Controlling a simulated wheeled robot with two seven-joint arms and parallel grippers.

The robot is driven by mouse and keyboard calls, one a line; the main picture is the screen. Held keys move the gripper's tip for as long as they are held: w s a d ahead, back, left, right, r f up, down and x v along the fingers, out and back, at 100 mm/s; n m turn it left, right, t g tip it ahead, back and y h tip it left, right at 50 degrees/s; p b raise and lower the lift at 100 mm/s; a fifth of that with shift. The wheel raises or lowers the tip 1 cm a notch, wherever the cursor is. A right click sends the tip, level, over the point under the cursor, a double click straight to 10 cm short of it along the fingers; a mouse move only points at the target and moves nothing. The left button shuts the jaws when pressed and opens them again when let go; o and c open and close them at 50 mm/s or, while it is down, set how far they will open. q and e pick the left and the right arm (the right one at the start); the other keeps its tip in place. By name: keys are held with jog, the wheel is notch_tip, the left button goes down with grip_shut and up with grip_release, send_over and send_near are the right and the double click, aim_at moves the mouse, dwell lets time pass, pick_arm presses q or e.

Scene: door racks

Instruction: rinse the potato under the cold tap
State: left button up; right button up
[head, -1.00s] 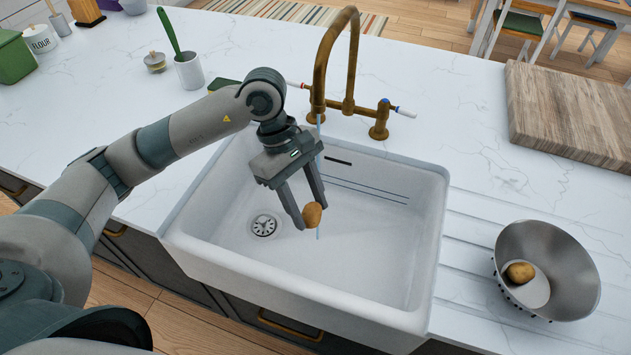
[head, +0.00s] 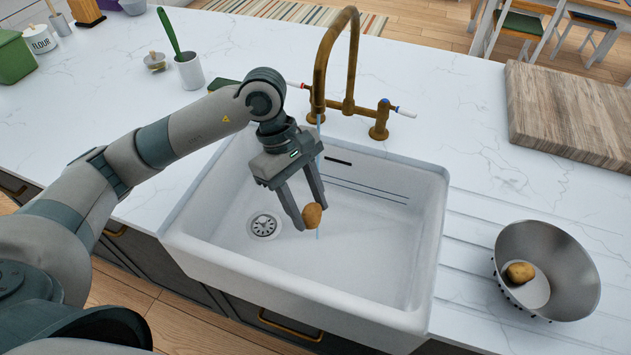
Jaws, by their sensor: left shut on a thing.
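A brown potato (head: 312,215) is held between the fingertips of my left gripper (head: 308,218), above the white sink basin (head: 370,265). The gripper points down and is shut on the potato. A thin bluish stream of water (head: 319,150) falls from the brass tap (head: 320,60) and passes at the potato; it shows again just below it. The tap has a red-marked lever (head: 297,85) on the left and a blue-marked cold lever (head: 402,111) on the right. My right gripper is not in view.
A metal colander (head: 565,265) with another potato (head: 520,272) stands on the ridged drainboard at the right. A wooden board (head: 570,115) lies behind it. A white cup with a green-handled tool (head: 189,70) stands left of the tap. The sink's right half is clear.

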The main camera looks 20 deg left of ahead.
pick_arm(q)
jog(key=shift+s+d+r+p, duration=0.25)
jog(key=shift+s+r, duration=0.7)
jog(key=shift+s, duration=0.25)
jog(key=shift+s+d+r+p, duration=0.1)
jog(key=shift+s+d+r, duration=0.15)
jog(key=shift+s+r, duration=0.8)
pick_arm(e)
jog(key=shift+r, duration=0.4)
pick_arm(q)
jog(key=shift+f, duration=0.1)
